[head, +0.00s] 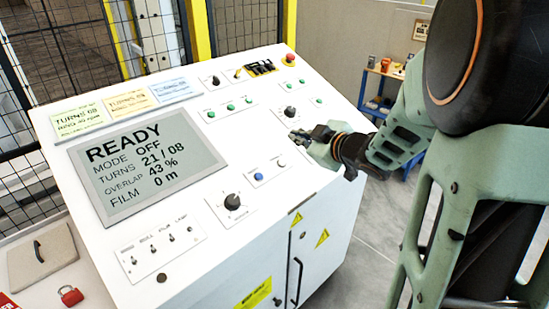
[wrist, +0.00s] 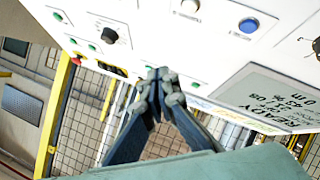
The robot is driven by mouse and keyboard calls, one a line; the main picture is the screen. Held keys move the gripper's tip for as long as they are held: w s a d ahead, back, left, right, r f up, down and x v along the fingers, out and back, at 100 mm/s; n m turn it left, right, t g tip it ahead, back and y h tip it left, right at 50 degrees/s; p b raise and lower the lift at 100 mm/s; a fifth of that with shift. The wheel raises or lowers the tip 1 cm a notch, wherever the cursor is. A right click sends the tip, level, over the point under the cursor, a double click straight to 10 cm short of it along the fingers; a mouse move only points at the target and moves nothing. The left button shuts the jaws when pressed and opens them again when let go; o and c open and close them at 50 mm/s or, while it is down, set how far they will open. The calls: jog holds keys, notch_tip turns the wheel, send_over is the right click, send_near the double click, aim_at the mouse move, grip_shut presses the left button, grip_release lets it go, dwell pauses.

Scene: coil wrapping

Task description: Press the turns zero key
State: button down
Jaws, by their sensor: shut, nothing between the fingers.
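A sloped white control panel (head: 180,225) carries the keys. Its grey screen (head: 148,160) reads READY, MODE OFF, TURNS 21 / 08, OVERLAP 43 %, FILM 0 m. A blue key (head: 258,176) and a white key (head: 281,163) sit right of the screen; both also show in the wrist view, the blue one (wrist: 248,25) right of the white one (wrist: 189,7). The key labels are too small to read, so I cannot tell which is turns zero. My gripper (head: 298,137) is shut and empty over the panel's right part, beyond the white key in the head view. Its fingertips (wrist: 159,82) show centrally in the wrist view.
Black knobs (head: 232,202) (head: 290,112) and several green keys (head: 230,108) surround the area. A red mushroom button (head: 290,57) is at the far corner. Small switches (head: 171,237) line the near edge. A red padlock (head: 70,295) lies at lower left. Mesh fencing stands behind.

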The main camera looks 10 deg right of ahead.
aim_at(282, 163)
jog(key=shift+f, duration=0.2)
dwell(0.3)
jog(key=w+f+b, duration=0.1)
jog(key=f+b, duration=0.1)
jog(key=w+a+f+b, duration=0.1)
jog(key=f+b, duration=0.2)
jog(key=a+f+b, duration=0.1)
jog(key=f+b, duration=0.1)
jog(key=b, duration=0.1)
jog(key=shift+w+f, duration=0.4)
jog(key=shift+f, duration=0.1)
dwell(1.0)
jog(key=shift+w+a+f, duration=0.1)
jog(key=shift+w+f, duration=0.05)
jog(key=shift+f, duration=0.1)
jog(key=shift+w+a+f+b, duration=0.1)
jog(key=shift+a+f+b, duration=0.05)
jog(key=shift+f+b, duration=0.4)
dwell(0.6)
jog(key=shift+r, duration=0.2)
jog(key=shift+s+d+r+p, duration=0.25)
jog(key=shift+s+r+p, duration=0.05)
jog(key=shift+r+p, duration=0.45)
